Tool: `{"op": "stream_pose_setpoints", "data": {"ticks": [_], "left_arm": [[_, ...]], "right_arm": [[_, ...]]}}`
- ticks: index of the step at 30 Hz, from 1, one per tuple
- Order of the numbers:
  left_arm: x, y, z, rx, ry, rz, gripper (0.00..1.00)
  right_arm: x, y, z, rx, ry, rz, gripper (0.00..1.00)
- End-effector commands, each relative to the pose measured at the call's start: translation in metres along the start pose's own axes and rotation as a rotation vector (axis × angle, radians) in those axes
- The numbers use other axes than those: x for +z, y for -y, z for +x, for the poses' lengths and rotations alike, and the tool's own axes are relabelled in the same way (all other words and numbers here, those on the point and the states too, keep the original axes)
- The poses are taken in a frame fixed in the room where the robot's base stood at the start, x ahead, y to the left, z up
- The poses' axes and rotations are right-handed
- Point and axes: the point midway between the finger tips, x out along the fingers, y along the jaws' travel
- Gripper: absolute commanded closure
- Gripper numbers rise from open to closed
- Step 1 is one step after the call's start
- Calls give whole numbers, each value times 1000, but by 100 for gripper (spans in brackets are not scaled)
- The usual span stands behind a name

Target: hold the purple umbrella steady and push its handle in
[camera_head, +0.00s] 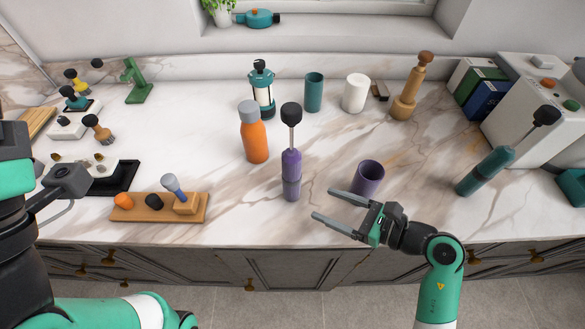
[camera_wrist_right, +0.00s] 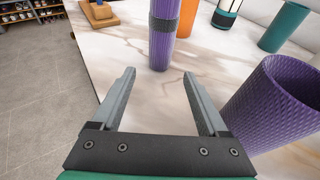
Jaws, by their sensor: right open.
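The purple umbrella (camera_head: 291,174) stands upright near the front of the marble counter. Its metal shaft is drawn out at the top and ends in a black round handle (camera_head: 291,113). My right gripper (camera_head: 322,206) is open and empty, just right of and in front of the umbrella. In the right wrist view the umbrella's lower part (camera_wrist_right: 164,32) stands beyond and between the open fingertips, apart from them; its top is cut off. My left gripper (camera_head: 64,184) is at the far left edge, mostly hidden by its own arm; I cannot tell its jaw state.
A purple cup (camera_head: 368,178) stands close right of the umbrella, beside my right gripper. An orange bottle (camera_head: 254,139) stands behind left. A wooden holder (camera_head: 160,214) sits left. A teal umbrella-like item (camera_head: 485,171) leans at right. Bare counter lies around the umbrella's foot.

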Motion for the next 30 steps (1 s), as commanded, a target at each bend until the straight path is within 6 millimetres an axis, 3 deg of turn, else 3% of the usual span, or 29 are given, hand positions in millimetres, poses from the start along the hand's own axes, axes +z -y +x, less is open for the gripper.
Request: {"op": "stream_pose_setpoints", "data": {"ticks": [7, 16, 21, 30], "left_arm": [[7, 0, -8, 0, 0, 0, 50], [32, 0, -34, 0, 0, 0, 50], [35, 0, -38, 0, 0, 0, 50], [38, 0, -41, 0, 0, 0, 50]], "right_arm": [[-1, 0, 13, 2, 2, -3, 23], [-3, -1, 64, 2, 4, -5, 23], [0, 0, 87, 2, 3, -2, 23], [3, 0, 100, -1, 3, -2, 23]]}}
